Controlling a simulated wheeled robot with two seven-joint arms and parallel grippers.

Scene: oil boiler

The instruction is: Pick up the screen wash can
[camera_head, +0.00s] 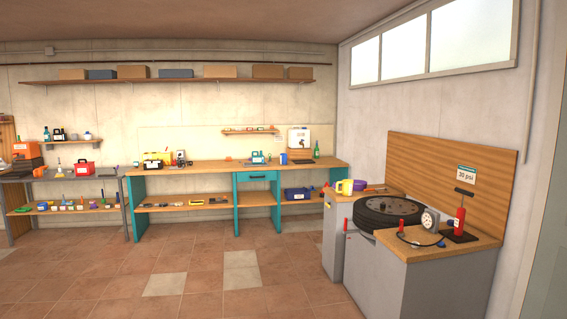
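No can with readable screen wash lettering shows in the head view. Candidates are small: a red can-like container (84,168) stands on the grey table at the left, and a white item with a dark mark (299,138) is at the wall above the right end of the long workbench. Dark and green bottles (58,135) stand on a small wall shelf at the left. I cannot tell which, if any, is the screen wash can. Neither of my grippers is in view.
A long workbench (220,169) with teal legs lines the back wall. The tiled floor (215,275) before the benches is clear.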

